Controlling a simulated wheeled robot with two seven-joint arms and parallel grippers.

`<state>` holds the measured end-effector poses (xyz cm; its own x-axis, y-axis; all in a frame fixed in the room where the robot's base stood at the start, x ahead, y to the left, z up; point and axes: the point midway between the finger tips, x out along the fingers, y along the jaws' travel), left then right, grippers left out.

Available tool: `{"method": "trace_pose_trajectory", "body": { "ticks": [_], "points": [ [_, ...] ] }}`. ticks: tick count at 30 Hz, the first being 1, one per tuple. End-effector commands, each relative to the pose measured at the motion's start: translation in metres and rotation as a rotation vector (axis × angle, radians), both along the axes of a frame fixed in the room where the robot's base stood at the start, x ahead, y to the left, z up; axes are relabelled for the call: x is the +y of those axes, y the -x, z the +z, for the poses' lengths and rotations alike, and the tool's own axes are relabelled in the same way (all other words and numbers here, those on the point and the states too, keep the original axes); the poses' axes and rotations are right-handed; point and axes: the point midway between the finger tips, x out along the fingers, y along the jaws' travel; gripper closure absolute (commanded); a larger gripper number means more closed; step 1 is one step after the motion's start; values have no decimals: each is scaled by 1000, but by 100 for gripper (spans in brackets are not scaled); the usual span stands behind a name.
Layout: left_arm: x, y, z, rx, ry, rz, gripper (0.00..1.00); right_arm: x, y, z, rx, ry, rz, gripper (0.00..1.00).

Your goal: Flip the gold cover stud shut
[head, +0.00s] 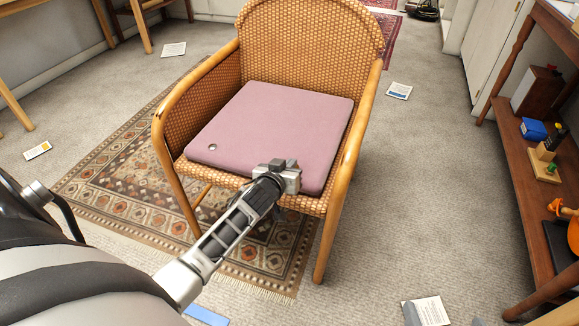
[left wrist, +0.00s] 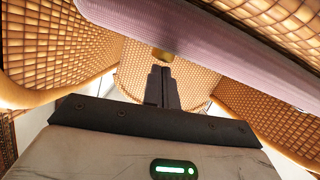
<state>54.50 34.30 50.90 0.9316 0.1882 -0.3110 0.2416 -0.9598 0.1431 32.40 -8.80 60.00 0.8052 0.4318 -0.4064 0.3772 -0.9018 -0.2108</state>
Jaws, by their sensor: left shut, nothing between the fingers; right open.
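A wicker armchair (head: 312,40) holds a flat mauve cushion (head: 275,125) on its seat. A small round stud-like spot (head: 212,147) shows near the cushion's front left corner; its colour is hard to tell. In the left wrist view a small gold stud (left wrist: 162,54) shows by the edge of the cushion (left wrist: 215,45), just beyond my fingertips. I cannot tell whether they touch it, or whether it is the same spot. My left gripper (head: 286,172) is shut and empty at the cushion's front edge; its fingers (left wrist: 162,72) show pressed together. My right gripper is out of view.
The chair stands partly on a patterned rug (head: 120,165). Flat cards lie on the carpet, one at left (head: 37,150) and one at right (head: 399,91). A wooden shelf unit (head: 520,170) with small items lines the right side.

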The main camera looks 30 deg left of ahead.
Motion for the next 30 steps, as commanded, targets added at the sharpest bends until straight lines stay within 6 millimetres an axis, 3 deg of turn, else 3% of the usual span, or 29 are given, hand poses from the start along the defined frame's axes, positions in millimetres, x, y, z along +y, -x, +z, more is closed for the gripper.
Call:
{"method": "trace_pose_trajectory", "body": {
  "ticks": [5, 10, 21, 26, 30],
  "points": [
    [0, 0, 0, 0, 1, 0, 100, 0, 0, 0, 2, 1, 0, 1],
    [-2, 0, -20, 1, 4, 1, 100, 1, -1, -8, -13, -7, 0, 1],
    [-2, 3, -26, 15, 4, 1, 100, 3, 0, 9, -52, -22, 12, 1],
    [-2, 3, -11, 13, 3, -1, 100, 2, 2, 11, -16, -3, 13, 1],
    [1, -1, 19, -2, 1, -3, 100, -7, 2, -10, 116, 47, -12, 1]
  ]
}}
